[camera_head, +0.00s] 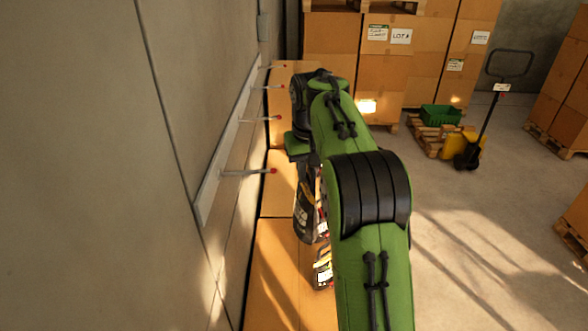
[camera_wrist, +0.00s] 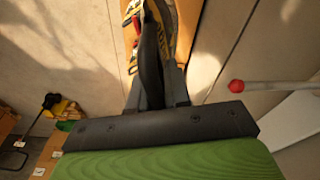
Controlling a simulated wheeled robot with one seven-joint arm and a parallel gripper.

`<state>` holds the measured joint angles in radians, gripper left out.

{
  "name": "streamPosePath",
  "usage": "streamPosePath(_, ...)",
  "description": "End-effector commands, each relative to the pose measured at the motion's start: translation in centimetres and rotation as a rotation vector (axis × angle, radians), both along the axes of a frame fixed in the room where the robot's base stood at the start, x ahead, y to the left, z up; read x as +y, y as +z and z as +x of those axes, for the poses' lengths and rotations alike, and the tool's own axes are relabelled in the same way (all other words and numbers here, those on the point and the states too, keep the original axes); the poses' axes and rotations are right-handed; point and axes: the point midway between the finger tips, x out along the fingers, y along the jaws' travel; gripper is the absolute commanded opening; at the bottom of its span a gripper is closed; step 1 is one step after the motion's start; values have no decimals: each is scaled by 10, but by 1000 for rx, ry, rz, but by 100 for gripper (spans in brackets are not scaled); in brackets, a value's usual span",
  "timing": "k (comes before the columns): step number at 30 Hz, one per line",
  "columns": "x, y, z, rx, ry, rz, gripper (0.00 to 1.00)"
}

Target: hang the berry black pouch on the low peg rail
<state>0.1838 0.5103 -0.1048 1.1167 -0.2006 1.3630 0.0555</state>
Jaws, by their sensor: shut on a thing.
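My gripper (camera_wrist: 152,88) is shut on the berry black pouch (camera_head: 304,213), which hangs below it in the head view. In the wrist view the dark pouch (camera_wrist: 151,55) rises between the fingers. My green arm hides part of the pouch and most of the gripper in the head view. The low peg rail (camera_head: 207,193) is a pale strip on the left wall with several red-tipped pegs. The nearest peg (camera_head: 245,172) points toward the pouch, with a gap between them. In the wrist view a red-tipped peg (camera_wrist: 280,87) is right of the gripper.
Cardboard boxes (camera_head: 272,270) stand low along the wall beneath the rail. Items with yellow and red parts (camera_head: 323,268) show beside my arm, partly hidden. Stacked cartons (camera_head: 330,40) are at the back.

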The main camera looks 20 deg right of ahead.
Motion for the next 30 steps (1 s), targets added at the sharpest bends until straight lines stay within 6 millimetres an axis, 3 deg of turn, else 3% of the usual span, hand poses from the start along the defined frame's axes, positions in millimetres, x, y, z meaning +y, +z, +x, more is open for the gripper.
streamPosePath(30,68,-3,28,-9,10,1,0)
